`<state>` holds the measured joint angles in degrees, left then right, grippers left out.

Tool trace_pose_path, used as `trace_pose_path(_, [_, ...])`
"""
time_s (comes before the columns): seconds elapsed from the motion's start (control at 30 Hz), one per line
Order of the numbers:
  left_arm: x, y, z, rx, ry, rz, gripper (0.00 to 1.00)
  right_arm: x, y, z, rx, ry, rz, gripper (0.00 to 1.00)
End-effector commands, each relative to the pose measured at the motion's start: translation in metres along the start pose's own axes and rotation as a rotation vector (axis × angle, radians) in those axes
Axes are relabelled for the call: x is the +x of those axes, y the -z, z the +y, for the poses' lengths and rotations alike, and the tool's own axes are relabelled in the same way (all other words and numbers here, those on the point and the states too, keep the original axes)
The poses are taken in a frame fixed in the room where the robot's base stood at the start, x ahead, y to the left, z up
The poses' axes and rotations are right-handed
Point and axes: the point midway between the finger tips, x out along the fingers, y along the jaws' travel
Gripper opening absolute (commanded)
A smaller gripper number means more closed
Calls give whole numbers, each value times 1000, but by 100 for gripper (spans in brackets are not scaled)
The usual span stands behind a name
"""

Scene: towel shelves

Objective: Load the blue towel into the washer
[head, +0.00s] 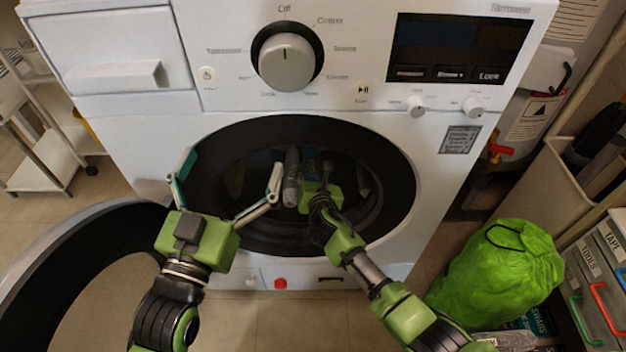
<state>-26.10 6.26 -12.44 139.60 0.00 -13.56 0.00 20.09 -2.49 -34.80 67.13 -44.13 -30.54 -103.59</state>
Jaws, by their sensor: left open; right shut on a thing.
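The white washer (130,35) stands in front of me with its round door (60,245) swung open to the left. My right gripper (311,165) reaches through the opening into the dark drum (378,200). It is shut on a small dark-blue patch, which looks like the blue towel (317,168). Most of the towel is hidden by the gripper and the shadow. My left gripper (234,162) is open and empty at the left side of the opening, its two fingers spread wide.
A bright green bag (497,275) sits on the floor at the right, beside drawers (598,270) with coloured handles. A beige bin (555,180) stands behind it. A white shelf cart (45,160) is at the far left. Some floor (290,325) shows below the washer.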

Motion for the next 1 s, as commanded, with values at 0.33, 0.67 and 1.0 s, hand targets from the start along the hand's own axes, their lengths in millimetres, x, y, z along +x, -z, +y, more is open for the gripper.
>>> trace_pose_path(0.33, [0,4,1,-1,-1,20,100,3,-3,1,0,-2,-2,10])
trace_pose_path(0.67, [0,4,0,0,-1,19,100,3,-2,0,0,-1,-1,58])
trace_pose_path(1.0, [0,4,0,-1,-1,18,100,3,-1,0,0,1,1,58])
